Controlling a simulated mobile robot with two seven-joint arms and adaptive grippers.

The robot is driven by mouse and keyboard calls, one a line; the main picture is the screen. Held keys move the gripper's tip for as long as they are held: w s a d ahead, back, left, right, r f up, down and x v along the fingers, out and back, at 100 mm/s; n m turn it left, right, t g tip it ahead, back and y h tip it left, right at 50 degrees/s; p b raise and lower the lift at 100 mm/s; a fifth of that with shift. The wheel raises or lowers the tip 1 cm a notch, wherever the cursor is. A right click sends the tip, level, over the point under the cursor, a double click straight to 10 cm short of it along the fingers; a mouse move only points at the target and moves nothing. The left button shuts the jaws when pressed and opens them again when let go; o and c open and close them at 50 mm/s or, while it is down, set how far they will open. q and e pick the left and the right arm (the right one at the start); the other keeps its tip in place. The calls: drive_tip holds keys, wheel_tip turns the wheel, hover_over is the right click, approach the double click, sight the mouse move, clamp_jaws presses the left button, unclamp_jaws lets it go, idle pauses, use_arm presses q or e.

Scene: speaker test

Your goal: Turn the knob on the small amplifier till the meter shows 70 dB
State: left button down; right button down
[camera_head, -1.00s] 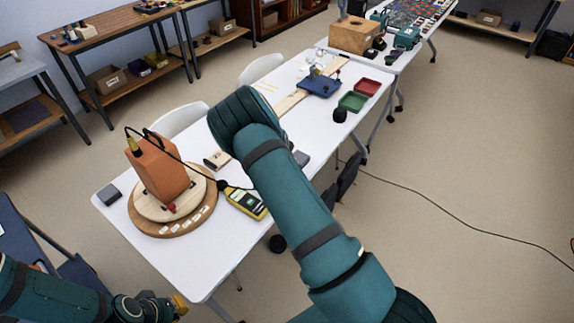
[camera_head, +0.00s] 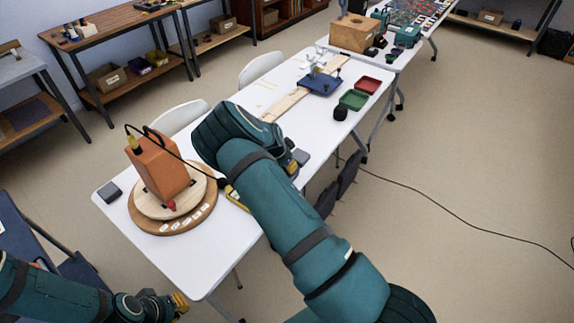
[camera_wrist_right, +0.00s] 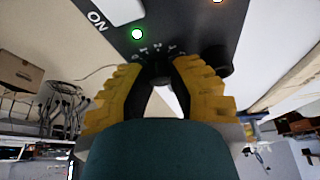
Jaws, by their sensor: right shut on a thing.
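In the right wrist view, the small amplifier shows as a dark panel (camera_wrist_right: 190,25) with "ON" lettering and a lit green lamp. My right gripper (camera_wrist_right: 160,78) has its yellow fingers closed around the dark knob (camera_wrist_right: 158,70) on this panel. The knob's pointer cannot be made out. In the head view my right arm hides most of the amplifier and the gripper. The yellow meter (camera_head: 237,197) lies on the white table, largely covered by my arm, so its reading is hidden. My left gripper (camera_head: 180,302) is at the lower left, off the table; its opening is unclear.
An orange speaker box (camera_head: 157,167) stands on a round wooden turntable (camera_head: 150,226) with white labels. A black cable arches from it. A small grey box (camera_head: 110,192) lies at the table's left corner. Green (camera_head: 354,99) and red (camera_head: 368,86) trays stand farther back.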

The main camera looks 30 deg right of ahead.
drive_tip(key=c, duration=0.8)
unclamp_jaws()
drive_tip(key=shift+s+a+f, duration=0.15)
drive_tip(key=shift+c, duration=0.2)
drive_tip(key=shift+w+r, duration=0.35)
drive_tip(key=shift+r, duration=0.25)
drive_tip(key=v, duration=0.5)
drive_tip(key=shift+s+a+r, duration=0.15)
drive_tip(key=shift+s+a, duration=0.05)
drive_tip(key=shift+v, duration=0.8)
drive_tip(key=shift+s, duration=0.15)
